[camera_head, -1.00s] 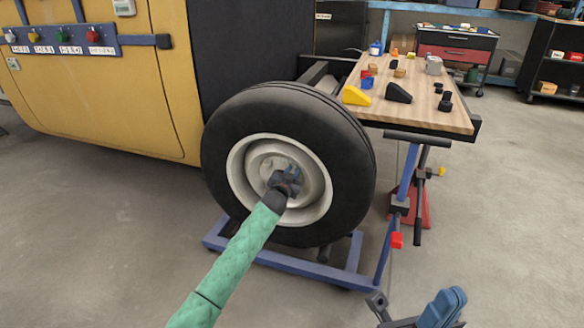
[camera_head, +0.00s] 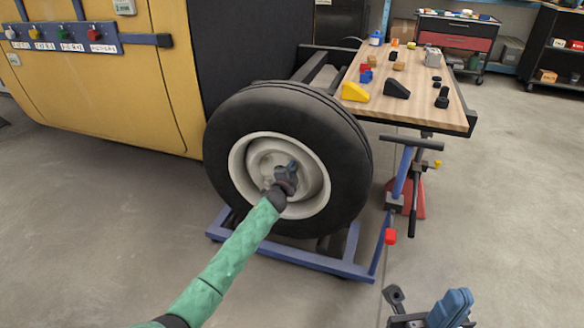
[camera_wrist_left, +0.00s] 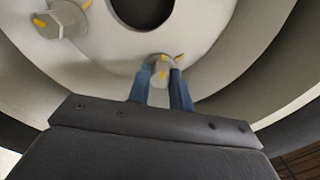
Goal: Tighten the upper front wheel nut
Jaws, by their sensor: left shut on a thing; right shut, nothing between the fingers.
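The wheel (camera_head: 240,130) has a black tyre and a pale rim; it stands upright at the side of the yellow vehicle. My left gripper (camera_head: 290,170) is at the hub in the head view and hides part of it. In the left wrist view the blue fingers of my left gripper (camera_wrist_left: 161,98) are shut on a wheel nut (camera_wrist_left: 161,73), a grey hex nut with yellow marks. Another yellow-marked nut (camera_wrist_left: 62,20) sits at upper left, beside the dark centre hole (camera_wrist_left: 142,8). My right gripper (camera_head: 448,308) is at the bottom right, shut and empty, apart from the wheel.
A blue wheel stand (camera_head: 300,262) lies under the wheel. A wooden workbench (camera_head: 425,100) with several blocks and black parts stands behind right. A red-based jack stand (camera_head: 417,195) stands right of the wheel. Open floor lies at left and right.

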